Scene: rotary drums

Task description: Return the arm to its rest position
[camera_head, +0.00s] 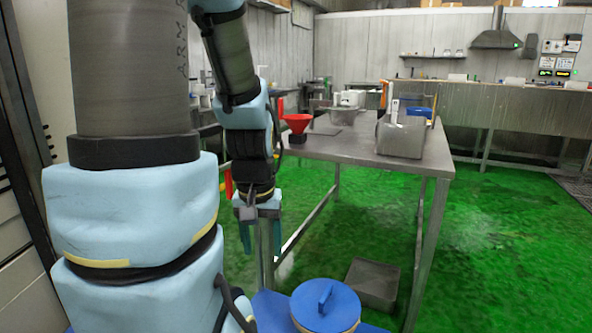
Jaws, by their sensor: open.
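My arm, light blue and grey, fills the left side of the view and reaches forward with its end pointing down. My gripper (260,240) hangs with its two dark green fingers apart, open, with nothing seen between them. It is beside the near left side of the metal table, below the height of the tabletop in the picture. Its exact distance from the table leg behind it is hard to tell.
A metal table (400,170) holds a grey bin (400,137) and a red funnel (296,122). A blue-lidded drum (325,305) stands in front, with a grey tray (374,284) on the green floor (510,240). Open floor lies to the right.

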